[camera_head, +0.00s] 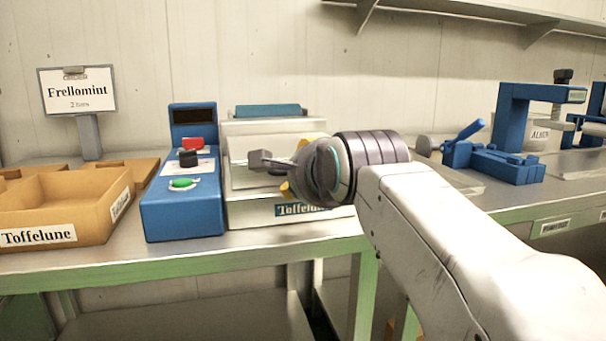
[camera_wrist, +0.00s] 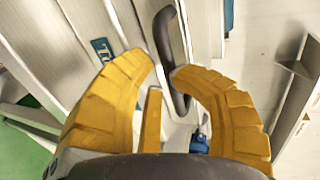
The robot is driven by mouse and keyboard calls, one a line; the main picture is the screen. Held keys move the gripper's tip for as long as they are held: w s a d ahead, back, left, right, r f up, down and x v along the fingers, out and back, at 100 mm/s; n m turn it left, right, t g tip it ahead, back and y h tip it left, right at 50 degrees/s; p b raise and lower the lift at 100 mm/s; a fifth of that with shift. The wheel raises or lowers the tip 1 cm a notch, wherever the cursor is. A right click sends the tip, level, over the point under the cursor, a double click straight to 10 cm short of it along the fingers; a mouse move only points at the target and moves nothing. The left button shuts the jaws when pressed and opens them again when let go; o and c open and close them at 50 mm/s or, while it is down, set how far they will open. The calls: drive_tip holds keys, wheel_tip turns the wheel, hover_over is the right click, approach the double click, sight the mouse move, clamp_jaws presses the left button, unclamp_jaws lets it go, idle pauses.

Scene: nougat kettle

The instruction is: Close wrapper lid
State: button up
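The wrapper is a white machine (camera_head: 270,128) with a "Toffelune" label, beside a blue control box (camera_head: 182,205). A dark grey handle (camera_head: 262,160) sticks out at its front; in the wrist view it is a dark loop (camera_wrist: 163,38). I cannot tell how far the lid is open. My gripper (camera_head: 290,165) is at the wrapper's front, partly hidden by its own wrist. In the wrist view, my gripper's yellow fingers (camera_wrist: 165,70) are spread, with the tips at either side of the loop. The right tip covers part of the loop; contact is not clear.
The control box has a red switch (camera_head: 193,144) and a green button (camera_head: 183,183). A "Toffelune" carton (camera_head: 62,236) and "Frellomint" sign (camera_head: 78,90) stand left. A blue press (camera_head: 500,160) stands right. The green-edged bench (camera_head: 200,258) runs along the front.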

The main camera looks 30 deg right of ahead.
drive_tip(key=o, duration=0.5)
drive_tip(key=shift+w+f, duration=0.15)
drive_tip(key=shift+f, duration=0.05)
drive_tip(key=shift+r, duration=0.15)
drive_tip(key=shift+r, duration=4.9)
drive_tip(key=shift+r, duration=0.1)
drive_tip(key=s+a+f+n+g+y+p, duration=0.1)
drive_tip(key=s+n+p, duration=0.5)
drive_tip(key=p, duration=0.7)
drive_tip(key=s+a+f+n+g+p, duration=0.1)
drive_tip(key=s+a+n+g+p, duration=0.3)
drive_tip(key=p, duration=0.9)
drive_tip(key=s+a+f+n+g+y+p, duration=0.1)
drive_tip(key=s+n+g+p, duration=0.4)
drive_tip(key=s+n+p, duration=0.5)
drive_tip(key=shift+s+a+y+p, duration=0.3)
drive_tip(key=shift+s+a+p, duration=0.7)
drive_tip(key=shift+p, duration=0.7)
